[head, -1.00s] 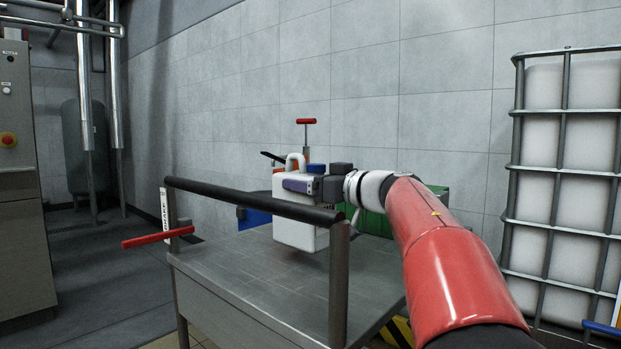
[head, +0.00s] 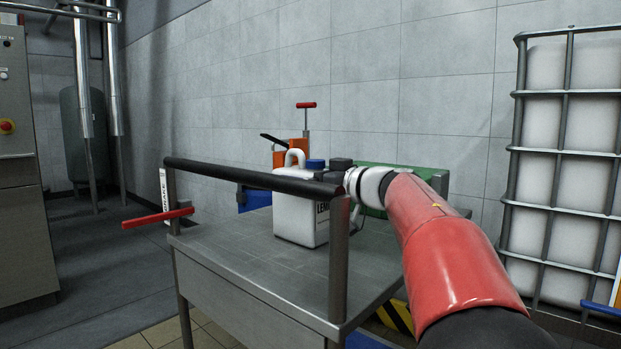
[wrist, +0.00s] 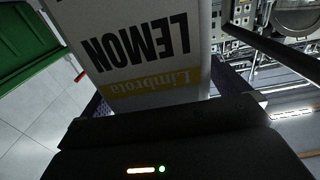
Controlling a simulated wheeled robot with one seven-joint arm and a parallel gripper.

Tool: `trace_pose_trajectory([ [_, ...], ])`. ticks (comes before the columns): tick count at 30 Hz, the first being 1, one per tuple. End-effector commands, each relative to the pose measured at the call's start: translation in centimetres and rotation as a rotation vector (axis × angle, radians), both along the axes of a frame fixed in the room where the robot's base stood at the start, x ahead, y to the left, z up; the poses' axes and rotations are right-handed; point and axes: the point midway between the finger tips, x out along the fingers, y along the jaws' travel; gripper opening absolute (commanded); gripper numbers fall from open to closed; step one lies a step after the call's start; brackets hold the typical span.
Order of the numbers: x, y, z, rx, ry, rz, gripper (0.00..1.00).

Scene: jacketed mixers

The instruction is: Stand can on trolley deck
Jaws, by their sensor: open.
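The can (head: 291,222) is a white jerrycan with a "LEMON" label and a blue cap. It is upright, and its base appears to rest on the grey metal trolley deck (head: 225,268), behind the black push rail. In the wrist view the can's labelled side (wrist: 150,50) is close up between my finger pads. My gripper (head: 325,172) is open around the can's upper part, partly hidden by the rail. Whether a pad still touches the can cannot be told.
The trolley's black rail (head: 250,177) and its post stand in front of the can. A red brake lever (head: 157,218) sticks out left. Behind the can are an orange item with a red T-handle (head: 306,105), a blue bin and a green container (head: 390,180). A caged tank (head: 565,170) stands right.

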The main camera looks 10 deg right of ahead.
Motion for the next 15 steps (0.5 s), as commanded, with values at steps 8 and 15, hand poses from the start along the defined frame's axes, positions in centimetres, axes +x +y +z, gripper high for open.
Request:
trace_pose_trajectory([
  [8,-2.6,-1.9,0.4,0.001,-0.001,-0.003,1.00],
  [15,-6.8,-5.0,0.4,0.001,-0.002,-0.003,1.00],
])
